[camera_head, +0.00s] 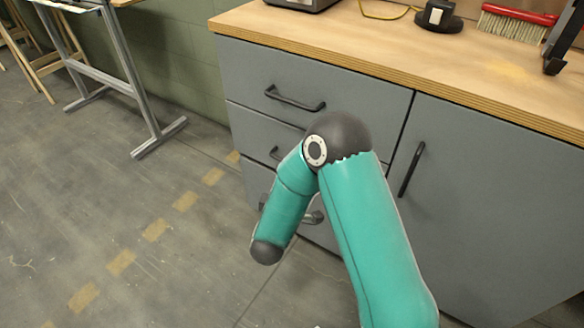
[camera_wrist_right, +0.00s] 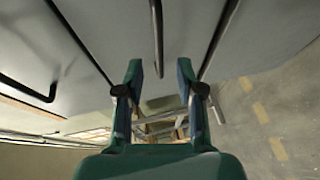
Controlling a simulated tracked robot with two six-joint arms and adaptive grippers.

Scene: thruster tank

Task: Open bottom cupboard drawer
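The grey cupboard (camera_head: 300,65) has a column of drawers on its left side, and the drawers look shut. The bottom drawer's dark handle (camera_head: 315,217) shows only partly beside my teal right arm, which hides much of the lower drawers. My right gripper (camera_wrist_right: 160,78) shows in the right wrist view with its two fingers apart and nothing between them. A dark bar handle (camera_wrist_right: 157,40) on the grey drawer fronts is beyond the fingers, apart from them. Another handle (camera_wrist_right: 25,88) is at the left. I cannot tell whether the bottom handle shows there. My left gripper is not in view.
The top drawer handle (camera_head: 295,100) and a cupboard door handle (camera_head: 411,169) stick out from the front. A brush (camera_head: 515,24) and other items lie on the wooden worktop (camera_head: 400,55). A metal-legged table (camera_head: 130,85) stands at the left. Floor between is clear.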

